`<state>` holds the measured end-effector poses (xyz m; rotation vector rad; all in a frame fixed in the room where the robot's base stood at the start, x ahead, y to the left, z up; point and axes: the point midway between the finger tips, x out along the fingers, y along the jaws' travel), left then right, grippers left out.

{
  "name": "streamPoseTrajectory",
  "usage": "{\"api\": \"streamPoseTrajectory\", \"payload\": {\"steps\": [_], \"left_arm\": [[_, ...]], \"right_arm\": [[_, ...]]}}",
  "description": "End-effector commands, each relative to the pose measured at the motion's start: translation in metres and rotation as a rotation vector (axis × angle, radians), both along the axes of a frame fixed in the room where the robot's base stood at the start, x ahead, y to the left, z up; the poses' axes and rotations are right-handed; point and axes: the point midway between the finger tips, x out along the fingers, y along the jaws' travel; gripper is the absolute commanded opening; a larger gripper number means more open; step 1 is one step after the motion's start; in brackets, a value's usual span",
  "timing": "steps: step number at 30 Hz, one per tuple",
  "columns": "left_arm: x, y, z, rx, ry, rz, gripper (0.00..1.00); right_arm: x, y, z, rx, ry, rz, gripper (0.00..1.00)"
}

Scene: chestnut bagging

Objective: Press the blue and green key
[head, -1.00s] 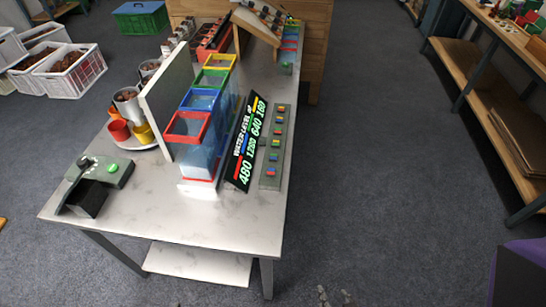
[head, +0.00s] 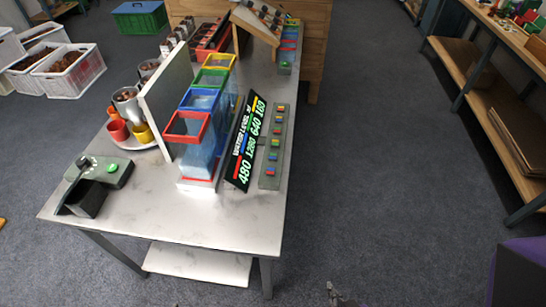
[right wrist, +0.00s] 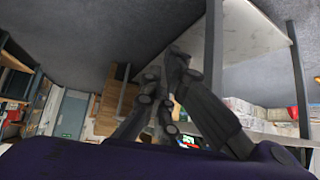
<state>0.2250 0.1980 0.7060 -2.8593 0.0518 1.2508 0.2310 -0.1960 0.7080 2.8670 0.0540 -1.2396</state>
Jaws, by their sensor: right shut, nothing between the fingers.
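A narrow grey key strip (head: 283,110) lies along the right edge of the white table. It carries several small two-coloured keys in mixes of red, yellow, green and blue. They are too small to tell for sure which one is blue and green. My right gripper (head: 335,291) shows only as a small dark tip at the bottom edge of the head view, well short of the strip. In the right wrist view its dark fingers (right wrist: 166,68) are shut and empty, below the table's level. My left gripper is out of view.
Coloured-rim clear tanks (head: 187,124) and a white upright panel (head: 165,101) stand left of the sign. A grey device with a green button (head: 112,168) sits at the table's near left. The floor (head: 380,170) right of the table is clear up to a wooden shelf (head: 490,95).

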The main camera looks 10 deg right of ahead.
Motion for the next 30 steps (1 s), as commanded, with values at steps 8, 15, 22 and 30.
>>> {"api": "streamPoseTrajectory", "payload": {"steps": [8, 15, 22, 30], "left_arm": [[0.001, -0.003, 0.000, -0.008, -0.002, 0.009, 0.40], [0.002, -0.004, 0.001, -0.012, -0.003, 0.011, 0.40], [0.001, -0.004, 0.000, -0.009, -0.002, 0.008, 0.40], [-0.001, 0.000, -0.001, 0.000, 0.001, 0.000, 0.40]], "right_arm": [[-0.002, 0.001, -0.001, 0.003, 0.004, -0.005, 0.00], [-0.009, 0.001, -0.003, 0.005, 0.014, -0.010, 0.00], [-0.009, 0.001, -0.003, 0.005, 0.015, -0.010, 0.00], [0.011, 0.002, 0.003, -0.001, -0.017, 0.007, 0.00]]}}
